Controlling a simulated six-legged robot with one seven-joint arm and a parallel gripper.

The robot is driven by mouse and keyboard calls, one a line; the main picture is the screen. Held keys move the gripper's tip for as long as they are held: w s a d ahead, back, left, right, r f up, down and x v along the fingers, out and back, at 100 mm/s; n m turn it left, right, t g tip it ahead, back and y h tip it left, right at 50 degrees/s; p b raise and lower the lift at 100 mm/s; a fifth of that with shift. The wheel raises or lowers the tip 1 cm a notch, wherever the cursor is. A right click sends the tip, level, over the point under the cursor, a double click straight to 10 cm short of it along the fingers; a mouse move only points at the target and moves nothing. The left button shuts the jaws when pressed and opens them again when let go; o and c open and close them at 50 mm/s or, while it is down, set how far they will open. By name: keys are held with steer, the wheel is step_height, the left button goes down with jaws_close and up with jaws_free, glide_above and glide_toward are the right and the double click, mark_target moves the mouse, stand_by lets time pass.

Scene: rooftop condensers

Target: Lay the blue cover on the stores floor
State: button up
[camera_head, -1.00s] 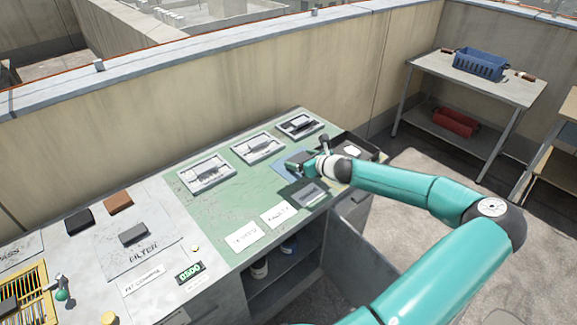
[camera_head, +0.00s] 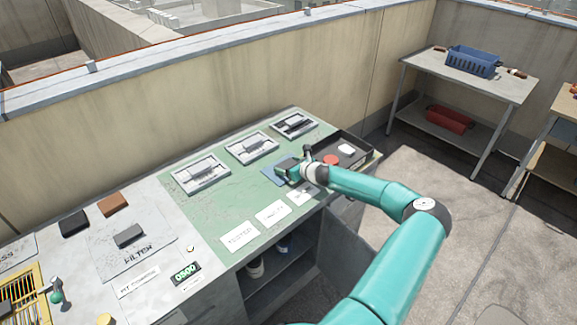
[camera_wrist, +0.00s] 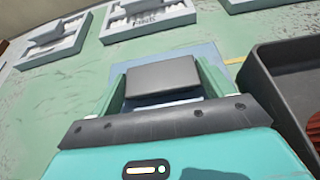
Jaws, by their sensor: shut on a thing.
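In the wrist view the blue cover (camera_wrist: 207,52) shows behind and around a grey block (camera_wrist: 163,75). My gripper (camera_head: 287,171) has its two fingers on either side of that block and is shut on it. The block looks like a handle on the cover, but I cannot see the join. Whether the cover touches the bench is unclear. An open cupboard (camera_head: 272,290) under the bench has a few containers inside; its floor is partly hidden.
A black tray (camera_head: 366,158) with a red and a white item is right of my gripper. Framed grey units (camera_head: 250,147) line the bench back. White label cards (camera_head: 238,235) lie along the front. A shelf table with a blue basket (camera_head: 473,62) stands far right.

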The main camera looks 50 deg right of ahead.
steer(key=shift+f, duration=0.1)
steer(key=o, duration=1.1)
